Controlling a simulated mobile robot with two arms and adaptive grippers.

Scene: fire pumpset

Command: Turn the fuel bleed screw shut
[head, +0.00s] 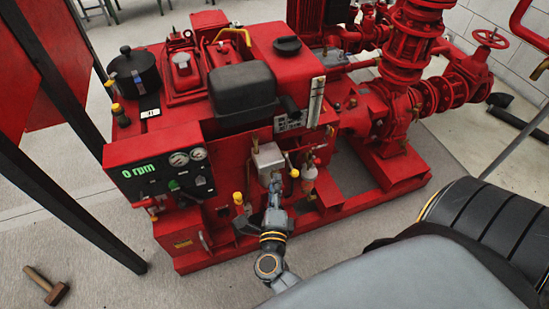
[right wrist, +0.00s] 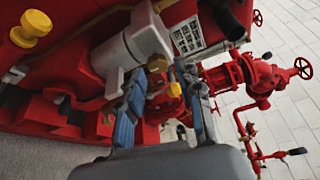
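A red pump set (head: 225,130) fills the middle of the head view. On its near side is a pale grey box-shaped housing (head: 268,160), which looks white in the right wrist view (right wrist: 135,45). A small yellow knob (right wrist: 157,63) shows beside this housing, at the fingertips; it may be the fuel bleed screw, but I cannot tell for sure. My right gripper (head: 274,187) is just below the housing. In the right wrist view its fingers (right wrist: 160,72) stand apart, with the knob between or just beyond their tips. Contact is unclear. My left gripper is out of view.
A control panel (head: 160,170) reading 0 rpm is left of the gripper. Another yellow knob (head: 238,198) stands nearby. Red pipes and valves (head: 400,90) rise at the right. A hammer (head: 46,286) lies on the floor at lower left. Dark posts (head: 60,205) stand at the left.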

